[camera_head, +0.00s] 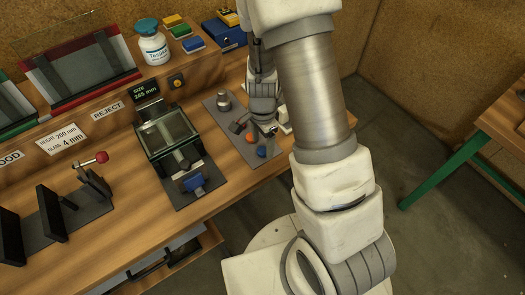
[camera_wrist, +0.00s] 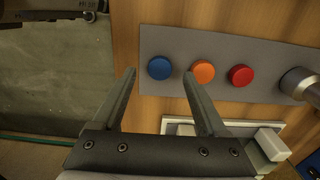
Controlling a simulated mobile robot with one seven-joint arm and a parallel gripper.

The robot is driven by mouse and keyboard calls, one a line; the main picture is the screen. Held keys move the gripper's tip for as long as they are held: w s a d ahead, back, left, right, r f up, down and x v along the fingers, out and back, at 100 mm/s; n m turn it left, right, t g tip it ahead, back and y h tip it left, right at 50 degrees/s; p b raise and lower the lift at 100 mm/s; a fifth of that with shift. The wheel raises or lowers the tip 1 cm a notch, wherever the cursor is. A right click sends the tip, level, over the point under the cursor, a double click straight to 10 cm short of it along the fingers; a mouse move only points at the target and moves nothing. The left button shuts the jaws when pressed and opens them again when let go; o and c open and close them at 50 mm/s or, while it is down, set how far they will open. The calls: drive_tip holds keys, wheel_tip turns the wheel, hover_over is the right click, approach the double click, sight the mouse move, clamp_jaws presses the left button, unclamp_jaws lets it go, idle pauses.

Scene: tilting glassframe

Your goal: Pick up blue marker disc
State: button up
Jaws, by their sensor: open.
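The blue marker disc (camera_wrist: 159,68) lies at the left end of a grey strip (camera_wrist: 220,48) in the wrist view, next to an orange disc (camera_wrist: 203,71) and a red disc (camera_wrist: 240,76). In the head view the blue disc (camera_head: 262,152) is at the strip's near end, with the orange disc (camera_head: 250,138) behind it. My gripper (camera_wrist: 159,73) is open and empty. In the wrist view its two fingertips show on either side of the blue disc; the right one is between blue and orange. Its height above the disc is hard to tell. In the head view my gripper (camera_head: 262,122) is over the strip.
A metal cylinder (camera_head: 224,101) stands at the strip's far end. A clamp fixture with a glass pane (camera_head: 167,133) is to the left. A white bottle (camera_head: 153,48) and coloured blocks (camera_head: 193,44) stand on the raised shelf. The bench front edge is close to the blue disc.

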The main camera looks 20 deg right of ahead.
sight(263, 152)
drive_tip(key=shift+f, duration=1.15)
clamp_jaws()
